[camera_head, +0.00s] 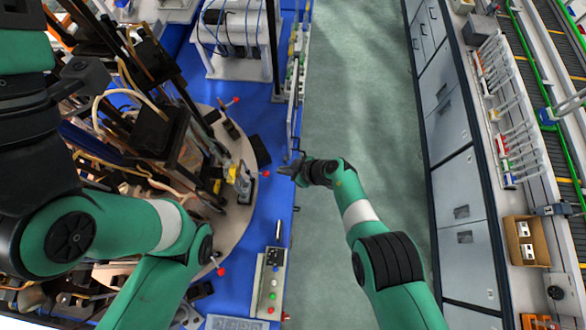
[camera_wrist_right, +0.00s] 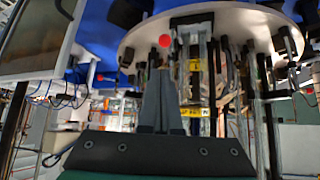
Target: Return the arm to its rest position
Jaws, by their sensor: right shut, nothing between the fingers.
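My right arm (camera_head: 360,215) is green with a white band and reaches up from the bottom right over the floor. Its dark gripper (camera_head: 284,169) is at the right edge of the blue machine table (camera_head: 268,215). In the right wrist view the two grey fingers (camera_wrist_right: 160,95) are together, with nothing between them. My left arm (camera_head: 140,225) bends at the left and leaves through the bottom edge; its gripper is out of sight.
A round pale turntable (camera_head: 243,150) with burners, hoses and red-knobbed levers fills the left. A control box with buttons (camera_head: 270,285) sits on the blue table. The grey floor (camera_head: 355,70) is clear between this table and the long cabinet bench (camera_head: 460,190) at the right.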

